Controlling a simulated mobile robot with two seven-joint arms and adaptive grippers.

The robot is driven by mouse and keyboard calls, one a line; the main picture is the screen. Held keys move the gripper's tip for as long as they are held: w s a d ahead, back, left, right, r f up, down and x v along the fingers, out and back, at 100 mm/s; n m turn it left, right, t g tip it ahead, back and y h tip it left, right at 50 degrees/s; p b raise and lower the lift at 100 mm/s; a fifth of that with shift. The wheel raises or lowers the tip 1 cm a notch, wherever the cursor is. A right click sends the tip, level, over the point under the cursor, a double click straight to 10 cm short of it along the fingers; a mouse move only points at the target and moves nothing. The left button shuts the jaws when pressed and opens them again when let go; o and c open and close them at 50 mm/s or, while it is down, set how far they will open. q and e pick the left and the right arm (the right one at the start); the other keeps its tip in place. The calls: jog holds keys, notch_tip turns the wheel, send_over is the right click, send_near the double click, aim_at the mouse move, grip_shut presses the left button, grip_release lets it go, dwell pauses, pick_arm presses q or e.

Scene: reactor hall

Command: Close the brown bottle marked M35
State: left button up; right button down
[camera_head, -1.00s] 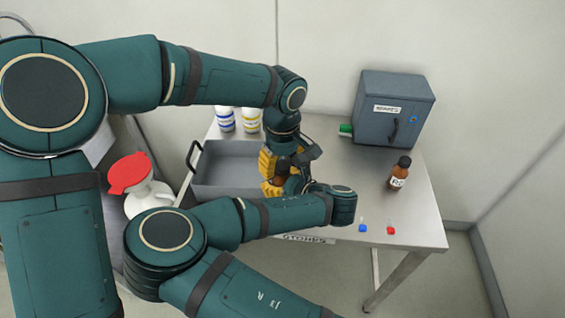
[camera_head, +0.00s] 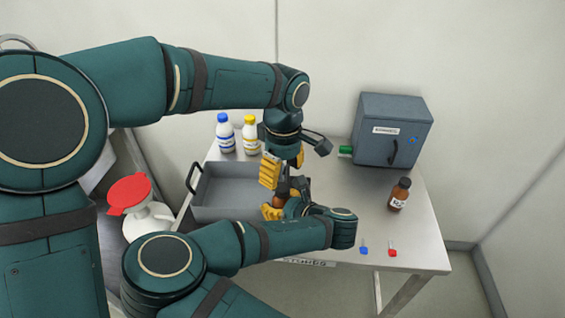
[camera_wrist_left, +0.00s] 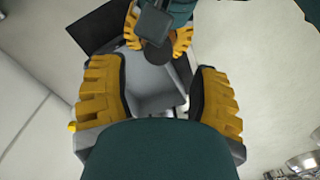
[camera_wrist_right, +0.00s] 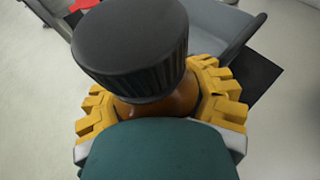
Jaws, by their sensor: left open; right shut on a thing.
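A brown bottle (camera_wrist_right: 160,108) with a wide black cap (camera_wrist_right: 130,45) on its top stands in my right gripper (camera_wrist_right: 160,112), which is shut on it. In the head view my right gripper (camera_head: 285,205) holds it at the tray's right side. No label shows on it, so I cannot read M35. My left gripper (camera_head: 284,166) is open and empty just above the bottle. In the left wrist view its fingers (camera_wrist_left: 160,85) are wide apart, with my right gripper beyond them. Another brown bottle (camera_head: 398,196) with a black cap and white label stands at the table's right.
A grey tray (camera_head: 212,205) lies left of my grippers. Two white bottles, blue-capped (camera_head: 225,133) and yellow-capped (camera_head: 250,135), stand behind it. A grey cabinet (camera_head: 393,130) stands at the back right. Small blue (camera_head: 364,247) and red (camera_head: 392,250) items lie near the front edge.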

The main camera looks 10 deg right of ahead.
aim_at(282, 187)
pick_arm(q)
jog(key=r+n, duration=0.1)
jog(key=n, duration=0.2)
jog(key=shift+d+r, duration=0.1)
jog(key=shift+r, duration=0.1)
jog(key=r+n, duration=0.1)
jog(key=n, duration=0.2)
jog(key=shift+r, duration=0.2)
jog(key=shift+f, duration=4)
grip_shut()
